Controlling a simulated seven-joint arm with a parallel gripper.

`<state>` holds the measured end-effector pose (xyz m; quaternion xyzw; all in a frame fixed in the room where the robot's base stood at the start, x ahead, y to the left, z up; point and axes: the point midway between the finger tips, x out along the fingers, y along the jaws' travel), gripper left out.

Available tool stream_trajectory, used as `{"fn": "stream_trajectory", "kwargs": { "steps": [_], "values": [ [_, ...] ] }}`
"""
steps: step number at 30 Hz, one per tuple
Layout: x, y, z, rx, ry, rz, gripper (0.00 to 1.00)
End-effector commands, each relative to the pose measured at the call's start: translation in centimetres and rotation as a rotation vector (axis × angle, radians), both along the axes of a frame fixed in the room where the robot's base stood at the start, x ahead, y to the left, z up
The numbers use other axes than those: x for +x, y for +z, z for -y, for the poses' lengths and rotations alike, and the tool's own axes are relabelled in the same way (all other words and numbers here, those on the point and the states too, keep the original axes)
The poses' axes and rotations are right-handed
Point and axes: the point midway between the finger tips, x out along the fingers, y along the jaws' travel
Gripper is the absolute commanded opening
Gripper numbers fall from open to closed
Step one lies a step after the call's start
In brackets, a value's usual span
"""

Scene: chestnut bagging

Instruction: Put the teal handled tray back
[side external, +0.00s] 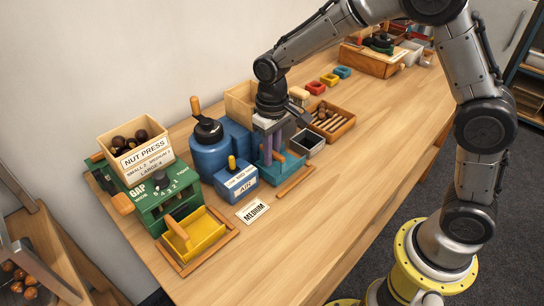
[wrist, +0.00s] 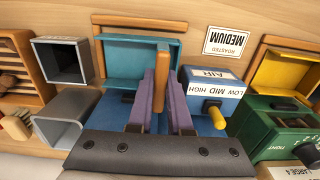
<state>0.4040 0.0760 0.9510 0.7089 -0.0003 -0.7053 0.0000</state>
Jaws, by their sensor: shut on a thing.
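The teal tray (wrist: 140,58) has an upright wooden handle (wrist: 161,75). In the side view the teal tray (side external: 283,173) is at the base of the blue machine, by a wooden slat frame (side external: 296,181). My gripper (side external: 272,158) points down with its purple fingers shut on the handle. In the wrist view my gripper (wrist: 161,98) has one finger on each side of the handle. The tray lies beside the wooden frame's rail (wrist: 140,23); whether it is fully seated is hidden. The tray looks empty where it shows.
The blue air box (side external: 236,180) stands just left of the tray, and a dark open box (side external: 307,143) just right. The green press (side external: 160,197) with a yellow tray (side external: 197,235) is farther left. A MEDIUM card (side external: 252,211) lies in front. The table's front is clear.

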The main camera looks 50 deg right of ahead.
Motion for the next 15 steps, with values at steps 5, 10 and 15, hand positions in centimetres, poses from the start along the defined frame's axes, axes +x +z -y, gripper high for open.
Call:
{"fn": "stream_trajectory", "kwargs": {
  "steps": [5, 10, 15],
  "values": [
    [0.02, -1.4, 0.0, 0.0, 0.0, 0.002, 0.0],
    [0.02, -1.4, -0.01, 0.0, 0.0, 0.002, 0.0],
    [0.01, -1.64, 0.0, 0.0, 0.0, 0.002, 0.0]
  ]
}}
